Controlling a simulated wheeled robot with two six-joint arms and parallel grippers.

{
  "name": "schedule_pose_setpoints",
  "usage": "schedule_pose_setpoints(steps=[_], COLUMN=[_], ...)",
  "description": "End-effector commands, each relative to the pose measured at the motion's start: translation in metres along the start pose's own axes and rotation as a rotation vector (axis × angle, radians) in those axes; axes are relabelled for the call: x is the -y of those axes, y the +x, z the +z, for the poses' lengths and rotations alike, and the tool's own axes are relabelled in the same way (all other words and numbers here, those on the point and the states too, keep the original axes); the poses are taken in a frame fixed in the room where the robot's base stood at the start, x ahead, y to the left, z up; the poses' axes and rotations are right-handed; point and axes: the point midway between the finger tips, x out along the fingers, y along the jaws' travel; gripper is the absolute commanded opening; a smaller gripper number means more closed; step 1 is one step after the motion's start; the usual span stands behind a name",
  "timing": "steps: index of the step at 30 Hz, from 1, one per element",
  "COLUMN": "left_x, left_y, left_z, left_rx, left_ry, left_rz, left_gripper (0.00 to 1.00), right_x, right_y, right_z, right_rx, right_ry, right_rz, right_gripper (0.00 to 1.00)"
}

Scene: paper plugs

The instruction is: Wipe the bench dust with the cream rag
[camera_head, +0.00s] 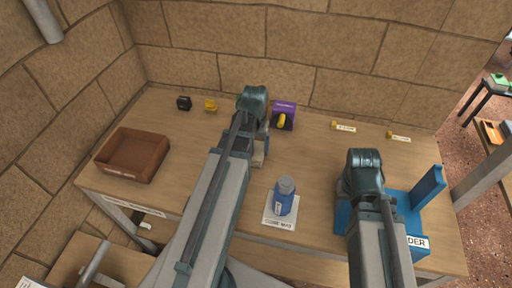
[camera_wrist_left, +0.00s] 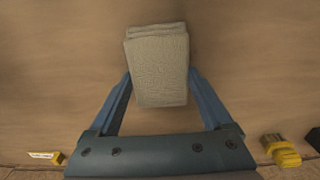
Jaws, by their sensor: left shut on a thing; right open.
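The cream rag (camera_wrist_left: 158,65) is a folded block of cloth in the left wrist view. My left gripper (camera_wrist_left: 160,90) is shut on it, with one blue finger on each side. In the head view a small part of the rag (camera_head: 259,157) shows beside my left gripper (camera_head: 257,145), low over the middle of the bench (camera_head: 315,165). I cannot tell whether the rag touches the wood. My right gripper (camera_head: 365,185) is over the blue holder at the right; its fingers are mostly hidden by the arm. No dust is clearly visible on the bench.
A brown tray (camera_head: 133,155) sits at the left. A blue bottle (camera_head: 285,196) stands on a labelled card at the front. A blue holder (camera_head: 408,207) is at the right. A purple box (camera_head: 284,110), yellow pieces (camera_head: 210,105) and a black piece (camera_head: 184,103) line the back near the wall.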

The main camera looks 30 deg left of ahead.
Motion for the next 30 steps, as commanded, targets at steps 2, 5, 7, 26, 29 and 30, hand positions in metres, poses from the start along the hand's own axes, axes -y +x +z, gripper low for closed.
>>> schedule_pose_setpoints(steps=[2, 5, 7, 26, 29, 30], left_x=[0.0, 0.0, 0.0, 0.0, 0.0, 0.0], left_y=[-0.006, -0.015, -0.022, -0.059, -0.059, -0.059], left_z=[0.0, 0.0, 0.0, 0.0, 0.0, 0.0], left_rx=[0.0, 0.0, 0.0, 0.0, 0.0, 0.0], left_ry=[0.0, 0.0, 0.0, 0.0, 0.0, 0.0], left_rz=[0.0, 0.0, 0.0, 0.0, 0.0, 0.0], left_gripper=[0.32, 0.32, 0.32, 0.32, 0.32, 0.32], right_x=[-0.001, -0.001, -0.002, -0.006, -0.006, -0.006], right_y=[-0.006, -0.015, -0.022, -0.059, -0.059, -0.059], right_z=[0.0, 0.001, 0.001, 0.004, 0.004, 0.004], right_rx=[0.0, 0.0, 0.0, 0.0, 0.0, 0.0], right_ry=[0.0, 0.0, 0.0, 0.0, 0.0, 0.0], right_rz=[0.0, 0.0, 0.0, 0.0, 0.0, 0.0], right_gripper=[0.5, 0.5, 0.5, 0.5, 0.5, 0.5])
